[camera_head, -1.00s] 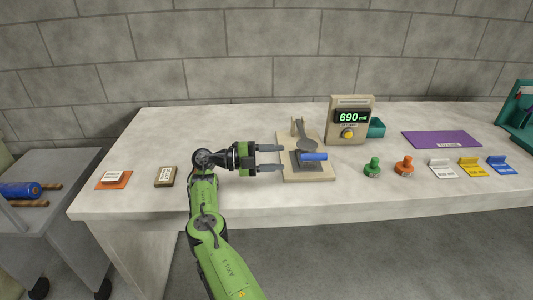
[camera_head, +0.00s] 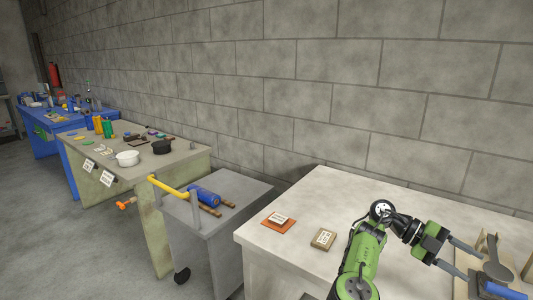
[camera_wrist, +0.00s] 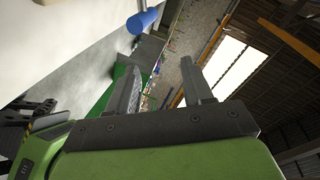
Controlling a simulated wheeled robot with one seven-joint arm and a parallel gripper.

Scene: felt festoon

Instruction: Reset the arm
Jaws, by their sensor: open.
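My green arm stretches over the pale bench in the head view. My gripper (camera_head: 462,258) is open and empty, its two dark fingers apart and pointing right toward a wooden fixture (camera_head: 528,268). This fixture carries a grey lever (camera_head: 492,255) and a blue handle (camera_head: 505,291); its right part is cut off by the picture edge. Whether the fingers touch the fixture cannot be told. In the wrist view my gripper (camera_wrist: 163,80) also has nothing between its fingers, and a blue cylinder (camera_wrist: 143,21) shows beyond them.
On the bench (camera_head: 322,194) lie an orange pad (camera_head: 279,222) with a white label and a brown labelled block (camera_head: 323,239), left of my arm. A grey cart (camera_head: 238,188) holds a blue roll (camera_head: 204,196). Cluttered tables stand farther left. Floor at lower left is clear.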

